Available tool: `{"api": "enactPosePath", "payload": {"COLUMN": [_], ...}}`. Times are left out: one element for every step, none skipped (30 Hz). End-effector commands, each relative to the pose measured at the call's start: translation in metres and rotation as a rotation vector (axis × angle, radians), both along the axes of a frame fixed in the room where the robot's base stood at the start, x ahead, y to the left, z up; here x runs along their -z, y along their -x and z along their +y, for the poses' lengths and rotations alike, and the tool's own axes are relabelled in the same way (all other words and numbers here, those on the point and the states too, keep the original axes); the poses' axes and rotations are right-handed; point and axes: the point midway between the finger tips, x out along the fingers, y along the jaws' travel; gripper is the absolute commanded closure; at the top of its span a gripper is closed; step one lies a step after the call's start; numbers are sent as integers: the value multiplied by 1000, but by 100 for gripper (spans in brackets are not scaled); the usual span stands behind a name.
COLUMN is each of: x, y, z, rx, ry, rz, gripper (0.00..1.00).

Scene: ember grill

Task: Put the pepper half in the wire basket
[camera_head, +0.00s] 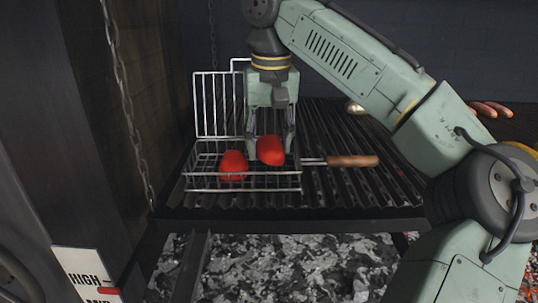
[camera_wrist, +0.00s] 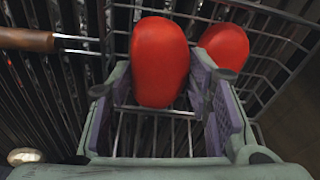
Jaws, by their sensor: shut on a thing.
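My gripper (camera_head: 271,152) is shut on a red pepper half (camera_head: 270,150) and holds it over the right part of the wire basket (camera_head: 243,189). In the wrist view this pepper half (camera_wrist: 158,62) sits between the fingers (camera_wrist: 160,100). A second red pepper half (camera_head: 233,165) lies inside the basket at the left; it also shows in the wrist view (camera_wrist: 226,46), beside the held one. The basket's lid (camera_head: 220,104) stands open at the back. Whether the held pepper touches the basket floor, I cannot tell.
The basket rests on a dark grill grate (camera_head: 345,190) above grey coals (camera_head: 290,265). Its wooden handle (camera_head: 353,161) points right. Sausages (camera_head: 490,109) lie at the far right. A chain (camera_head: 122,90) hangs at the left. A heat-level sign (camera_head: 83,273) stands at the front left.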

Motion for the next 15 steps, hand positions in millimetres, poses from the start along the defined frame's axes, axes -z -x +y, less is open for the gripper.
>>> {"api": "enactPosePath", "payload": {"x": [16,21,26,29,32,33,33,33,32,31,30,30,30,30,31], "y": [0,0,0,1,1,1,1,1,1,1,1,1,1,1,1], "z": [-1,-1,-1,-1,-1,-1,-1,0,0,0,0,0,0,0,0], "rx": [2,1,1,2,2,2,2,1,1,0,0,0,0,0,0], "ry": [3,2,3,3,3,2,1,0,0,-1,-1,-1,-1,-1,-1], "rz": [0,-1,-2,-1,-1,-1,-1,-2,-2,-1,-1,-1,-1,-1,-1], "gripper": [82,82,82,82,82,82,82,82,82,82,82,82,82,82,82]}}
